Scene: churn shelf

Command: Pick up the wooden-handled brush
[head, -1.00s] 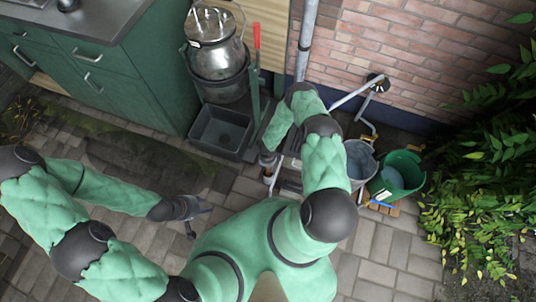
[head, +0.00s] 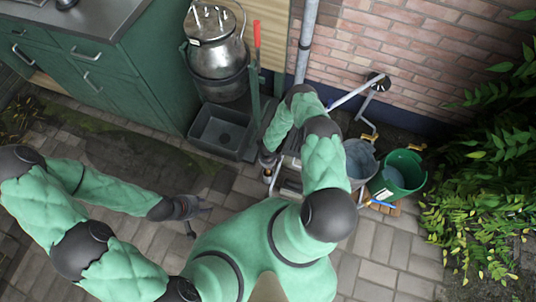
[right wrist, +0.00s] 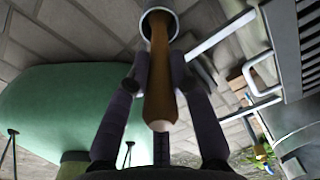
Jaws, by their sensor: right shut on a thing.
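The wooden-handled brush (right wrist: 160,85) shows in the right wrist view as a brown, tapering handle pointing toward the camera. My right gripper (right wrist: 160,82) has a finger on each side of the handle and is shut on it. At the handle's far end is a dark round opening with a pale rim (right wrist: 158,14); I cannot tell whether it is part of the brush or a holder. Bristles are not visible. In the head view my right arm largely hides this place. My left gripper (head: 190,210) is open and empty above the paving, well to the left.
A metal rack (head: 287,183) stands beside my right gripper. A grey bucket (head: 360,160) and a green bucket (head: 398,175) stand right of my arm. Paving at the front left is clear.

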